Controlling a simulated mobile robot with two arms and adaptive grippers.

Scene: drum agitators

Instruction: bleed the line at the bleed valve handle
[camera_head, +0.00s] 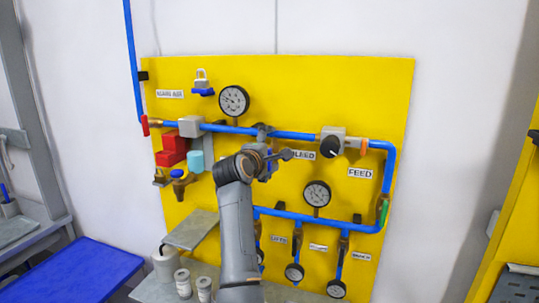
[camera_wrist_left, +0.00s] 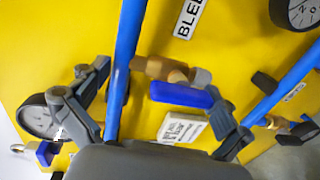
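The bleed valve handle (camera_wrist_left: 182,94) is a blue bar on a brass fitting (camera_wrist_left: 168,70) in the left wrist view, beside a blue pipe (camera_wrist_left: 125,60). My left gripper (camera_wrist_left: 158,88) is open, with one finger on each side of the pipe and handle. The right finger is close to the handle's right end; I cannot tell whether they touch. In the head view my left gripper (camera_head: 277,153) is in front of the panel, just left of the partly covered BLEED label (camera_head: 303,155), and largely hides the valve. My right gripper is not in view.
The yellow panel (camera_head: 385,80) carries blue pipes, dial gauges (camera_head: 233,100), a black-knobbed regulator (camera_head: 333,143) and red blocks (camera_head: 172,150). A grey shelf (camera_head: 192,230) juts out at lower left, above small canisters (camera_head: 183,283). A blue bench (camera_head: 75,270) stands left.

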